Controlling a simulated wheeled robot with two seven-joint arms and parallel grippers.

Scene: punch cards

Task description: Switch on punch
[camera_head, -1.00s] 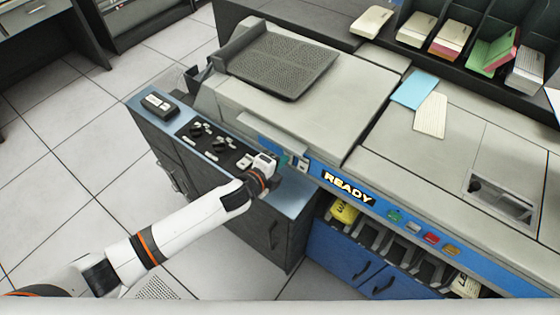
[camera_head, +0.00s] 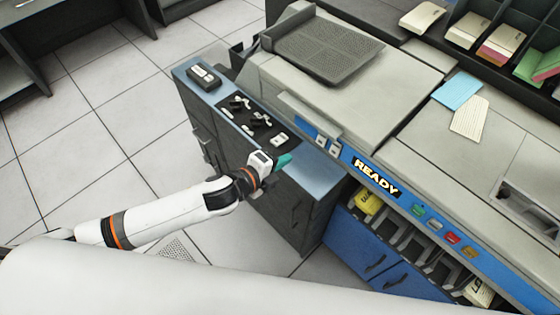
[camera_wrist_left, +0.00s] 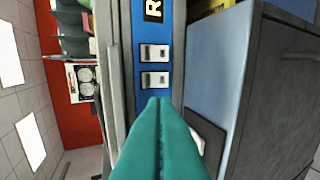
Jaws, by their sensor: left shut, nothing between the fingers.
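Two small white switches sit side by side on the blue front strip of the machine, left of the READY sign (camera_head: 376,178). They are the left switch (camera_head: 321,139) and the right switch (camera_head: 334,149) in the head view. The left wrist view shows them close up, one (camera_wrist_left: 154,53) above the other (camera_wrist_left: 154,80). Their labels and on or off positions are too small to tell. My left gripper (camera_head: 284,161) has teal fingers, shut and empty, apart from the switches. Its fingertips (camera_wrist_left: 160,101) point towards the lower switch in the wrist view.
A side panel with dark knobs (camera_head: 250,118) and a black box (camera_head: 203,76) lies left of my gripper. Coloured buttons (camera_head: 436,224) are right of the sign. A card hopper (camera_head: 325,50) and loose cards (camera_head: 469,118) lie on top. Open tiled floor is at left.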

